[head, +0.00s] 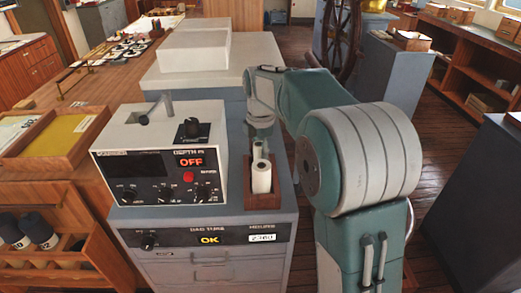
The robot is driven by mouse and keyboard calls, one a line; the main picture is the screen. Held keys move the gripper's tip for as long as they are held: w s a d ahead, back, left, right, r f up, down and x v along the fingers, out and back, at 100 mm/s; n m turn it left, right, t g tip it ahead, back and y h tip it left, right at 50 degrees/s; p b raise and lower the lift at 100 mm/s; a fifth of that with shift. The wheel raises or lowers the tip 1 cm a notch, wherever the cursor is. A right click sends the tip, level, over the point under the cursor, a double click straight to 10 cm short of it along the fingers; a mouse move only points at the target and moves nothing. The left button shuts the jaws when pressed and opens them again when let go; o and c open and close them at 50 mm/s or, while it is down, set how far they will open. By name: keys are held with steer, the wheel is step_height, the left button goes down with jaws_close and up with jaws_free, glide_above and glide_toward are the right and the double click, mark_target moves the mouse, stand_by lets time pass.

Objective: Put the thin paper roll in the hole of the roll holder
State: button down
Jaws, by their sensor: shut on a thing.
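The roll holder (275,204) is a small reddish-brown box on the grey cabinet top, right of the depth instrument. A thicker white paper roll (261,179) stands upright in its front part. A thinner white roll (257,149) shows just behind and above it, roughly upright. My gripper (259,134) is right above the thin roll, at the end of my arm, and is shut on it. The fingers are small and partly hidden. The thin roll's lower end and the holder's hole are hidden behind the thicker roll, so I cannot tell if the thin roll is inside the hole.
The depth instrument (160,168), reading OFF, stands close left of the holder. A white box (195,50) lies behind on a grey top. A wooden tray (55,135) with yellow paper is at the left. A ship's wheel (340,35) stands farther back.

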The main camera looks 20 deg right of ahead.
steer(key=shift+c, duration=1.7)
jaws_free()
